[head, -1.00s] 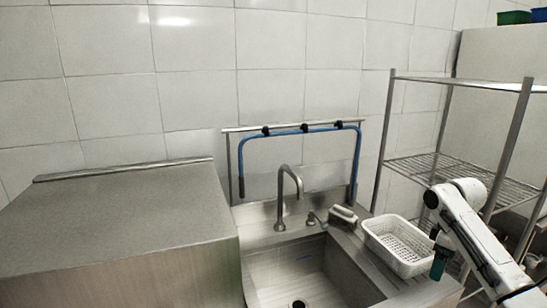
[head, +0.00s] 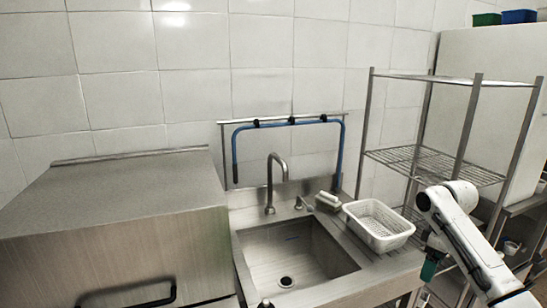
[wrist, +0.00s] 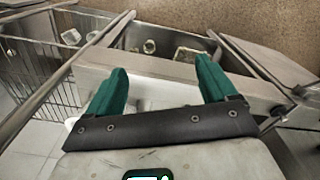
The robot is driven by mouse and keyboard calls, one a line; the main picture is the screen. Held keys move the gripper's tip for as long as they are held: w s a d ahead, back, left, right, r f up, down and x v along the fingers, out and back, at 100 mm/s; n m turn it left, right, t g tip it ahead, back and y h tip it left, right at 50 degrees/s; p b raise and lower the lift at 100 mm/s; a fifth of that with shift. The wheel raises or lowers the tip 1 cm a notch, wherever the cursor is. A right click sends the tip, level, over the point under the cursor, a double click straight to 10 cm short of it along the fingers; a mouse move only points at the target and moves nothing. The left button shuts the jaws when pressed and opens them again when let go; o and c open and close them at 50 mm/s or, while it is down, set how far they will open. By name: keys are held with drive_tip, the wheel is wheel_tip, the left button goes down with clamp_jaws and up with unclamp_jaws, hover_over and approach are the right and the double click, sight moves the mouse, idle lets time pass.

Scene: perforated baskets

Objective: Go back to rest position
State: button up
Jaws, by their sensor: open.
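My gripper (wrist: 158,85) shows in the wrist view with its two green fingers spread wide apart and nothing between them. In the head view my gripper (head: 430,268) hangs from the white arm at the lower right, just right of the counter edge and below the white perforated basket (head: 378,240).
The steel sink (head: 290,250) with a tall faucet (head: 272,185) is left of the basket. A wire shelf rack (head: 440,165) stands at the right, close behind my arm. A metal-topped cabinet (head: 110,200) fills the left. Green and blue bins (head: 518,16) sit high at the upper right.

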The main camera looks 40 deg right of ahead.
drive_tip(key=w+a+f+t, duration=0.1)
drive_tip(key=w+a+f, duration=0.3)
drive_tip(key=w+a, duration=0.55)
drive_tip(key=w+a+f+t+y, duration=0.1)
drive_tip(key=a+f, duration=0.3)
drive_tip(key=a, duration=0.8)
drive_tip(key=a+f+t+y, duration=0.1)
drive_tip(key=a+f, duration=0.2)
drive_tip(key=a, duration=0.9)
drive_tip(key=s+a+f+g, duration=0.1)
drive_tip(key=s+a+f, duration=0.3)
drive_tip(key=s+a, duration=0.45)
drive_tip(key=s+a+m+g+h, duration=0.1)
drive_tip(key=s+h, duration=0.1)
drive_tip(key=s, duration=1.1)
drive_tip(key=shift+s+f+m, duration=0.15)
drive_tip(key=shift+f+m, duration=0.25)
